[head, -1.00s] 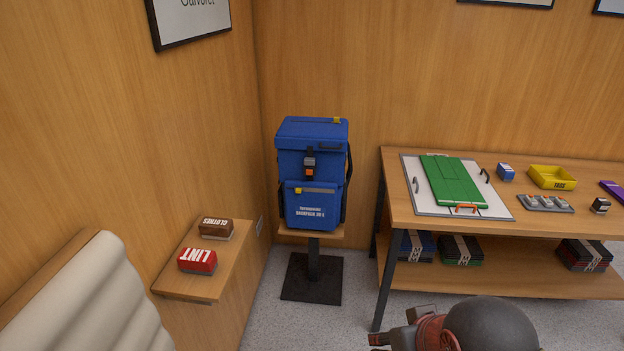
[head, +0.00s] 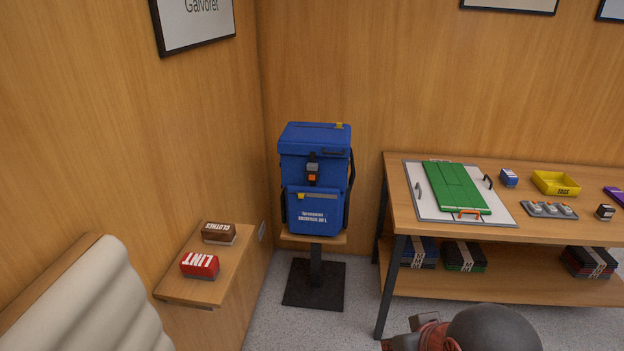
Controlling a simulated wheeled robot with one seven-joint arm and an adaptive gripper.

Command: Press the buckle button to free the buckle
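A blue backpack (head: 316,178) stands upright on a small wooden-topped stand in the corner. On its front, a black strap runs down to the buckle (head: 312,167), which has a grey upper part. An orange button (head: 312,177) shows just below the grey part. The buckle looks fastened, but it is too small to be sure. Part of my arm shows at the bottom edge, right of the stand and well short of the backpack. My gripper's fingers are not visible.
The backpack's stand (head: 317,285) has a dark square base. A wall shelf (head: 228,270) holds brush boxes at left, beside a cream padded seat (head: 98,305). A wooden table (head: 400,215) with a green board, yellow tray (head: 556,183) and small items stands right. Grey floor lies between.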

